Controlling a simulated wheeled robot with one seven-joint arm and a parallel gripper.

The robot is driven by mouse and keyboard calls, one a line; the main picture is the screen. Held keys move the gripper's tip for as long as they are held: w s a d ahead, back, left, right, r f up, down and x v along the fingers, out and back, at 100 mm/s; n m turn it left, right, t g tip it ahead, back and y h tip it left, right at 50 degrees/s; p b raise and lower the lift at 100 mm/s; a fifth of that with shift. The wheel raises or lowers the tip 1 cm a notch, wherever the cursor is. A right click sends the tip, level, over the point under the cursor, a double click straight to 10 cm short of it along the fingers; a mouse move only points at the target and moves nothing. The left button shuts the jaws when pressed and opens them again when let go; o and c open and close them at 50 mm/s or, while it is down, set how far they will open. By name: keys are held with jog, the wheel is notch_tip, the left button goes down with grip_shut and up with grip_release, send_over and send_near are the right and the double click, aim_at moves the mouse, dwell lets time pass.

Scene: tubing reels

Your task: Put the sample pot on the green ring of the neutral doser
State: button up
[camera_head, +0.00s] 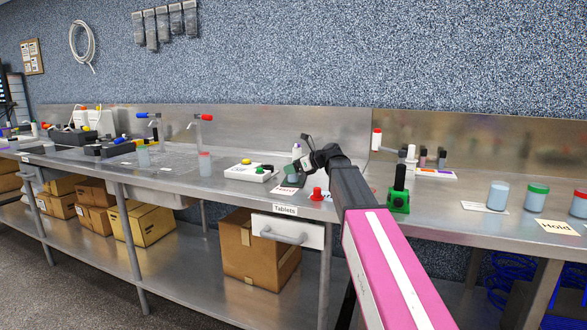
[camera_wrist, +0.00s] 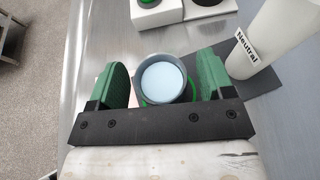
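The sample pot (camera_wrist: 163,80), a grey-rimmed cup with pale blue contents, stands upright between my gripper's fingers in the wrist view. Parts of a green ring (camera_wrist: 143,101) show around its foot, so the pot appears to be on it; the full base is hidden. The white doser (camera_wrist: 262,45) labelled "Neutral" stands just to the right on a dark base. My gripper (camera_wrist: 163,82) is open, with its green pads on both sides of the pot and a visible gap at each. In the head view my gripper (camera_head: 292,172) is at the doser (camera_head: 297,150) and hides the pot.
A white box with buttons (camera_head: 250,172) is left of my gripper, and a red button (camera_head: 317,194) is in front. A green stand (camera_head: 398,196) is to the right. A tap (camera_head: 200,130) is at left.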

jog(key=shift+r, duration=0.2)
jog(key=v, duration=1.2)
dwell(1.7)
